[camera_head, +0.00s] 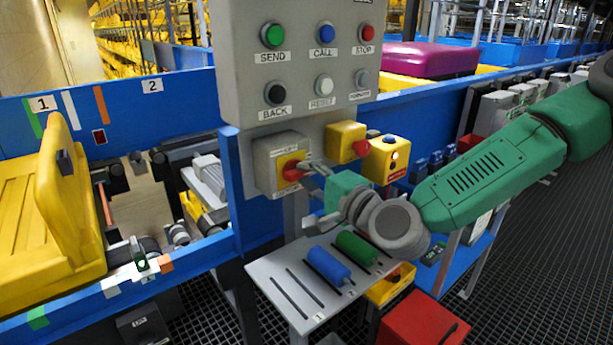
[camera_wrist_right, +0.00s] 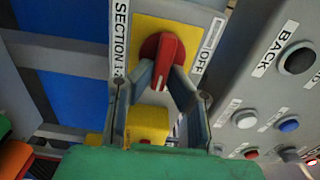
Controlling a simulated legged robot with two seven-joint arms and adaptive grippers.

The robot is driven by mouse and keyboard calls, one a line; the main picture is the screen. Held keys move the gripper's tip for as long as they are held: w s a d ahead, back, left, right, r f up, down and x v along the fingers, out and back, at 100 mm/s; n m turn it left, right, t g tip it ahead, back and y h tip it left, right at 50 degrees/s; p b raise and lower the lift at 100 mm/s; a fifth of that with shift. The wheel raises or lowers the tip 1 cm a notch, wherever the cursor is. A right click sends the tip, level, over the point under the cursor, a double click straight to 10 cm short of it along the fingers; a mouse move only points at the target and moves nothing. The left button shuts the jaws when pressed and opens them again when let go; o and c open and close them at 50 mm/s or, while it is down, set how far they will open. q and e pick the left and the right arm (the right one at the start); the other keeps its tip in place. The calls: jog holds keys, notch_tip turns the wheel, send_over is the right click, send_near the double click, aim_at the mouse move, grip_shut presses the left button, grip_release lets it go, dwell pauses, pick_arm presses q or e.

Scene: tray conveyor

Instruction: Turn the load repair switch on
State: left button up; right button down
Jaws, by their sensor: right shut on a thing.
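The switch is a red rotary knob (camera_head: 291,174) on a yellow plate, fixed to a grey box (camera_head: 262,163) below the button panel. My right gripper (camera_head: 312,168) reaches the knob from the right. In the wrist view its two fingers (camera_wrist_right: 160,85) stand on either side of the knob's grip, shut on it. My left gripper is in neither view.
The grey panel (camera_head: 293,80) above has several buttons, including SEND, CALL, STOP and BACK. Yellow boxes (camera_head: 383,170) with a red button stand right of the switch. A grey shelf (camera_head: 285,272) below holds a blue and a green cylinder. A yellow tray (camera_head: 50,240) is at left.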

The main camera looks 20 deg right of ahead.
jog(key=shift+w+d+r, duration=0.1)
jog(key=shift+w+d, duration=0.1)
jog(key=shift+d, duration=0.05)
jog(key=c, duration=1.6)
grip_release()
jog(key=shift+o, duration=0.2)
jog(key=shift+f, duration=0.2)
jog(key=shift+d, duration=0.1)
jog(key=v, duration=0.7)
jog(key=shift+s+d, duration=0.15)
